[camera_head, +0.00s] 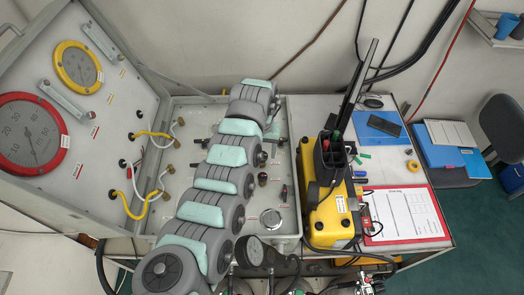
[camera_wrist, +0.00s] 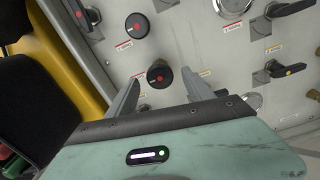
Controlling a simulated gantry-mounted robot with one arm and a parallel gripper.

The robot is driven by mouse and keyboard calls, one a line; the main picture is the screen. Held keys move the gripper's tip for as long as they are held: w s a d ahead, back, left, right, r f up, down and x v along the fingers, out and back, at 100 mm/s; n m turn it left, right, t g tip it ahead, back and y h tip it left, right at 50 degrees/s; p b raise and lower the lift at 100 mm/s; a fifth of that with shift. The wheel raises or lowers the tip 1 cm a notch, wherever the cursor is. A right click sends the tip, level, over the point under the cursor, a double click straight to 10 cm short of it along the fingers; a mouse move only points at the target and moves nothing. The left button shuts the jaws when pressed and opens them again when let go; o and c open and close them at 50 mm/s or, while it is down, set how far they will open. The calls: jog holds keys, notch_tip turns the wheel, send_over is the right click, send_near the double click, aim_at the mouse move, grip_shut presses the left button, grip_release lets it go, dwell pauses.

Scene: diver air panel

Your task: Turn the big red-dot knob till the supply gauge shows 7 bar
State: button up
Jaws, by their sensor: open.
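A round silver-rimmed gauge (camera_wrist: 231,6) is cut off at the top edge. It appears in the head view as a small pale dial (camera_head: 271,219). I cannot read it or its label. My arm hides part of the panel in the head view.
Black lever handles (camera_wrist: 289,9) (camera_wrist: 285,69) stand right of the knobs. A yellow case (camera_head: 328,215) borders the panel's right side. The raised lid holds a red-rimmed gauge (camera_head: 30,133) and a yellow-rimmed gauge (camera_head: 77,67). Yellow hoses (camera_head: 130,207) lie left of my arm.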

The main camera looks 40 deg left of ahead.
jog(key=shift+f, duration=0.7)
grip_shut()
dwell(0.3)
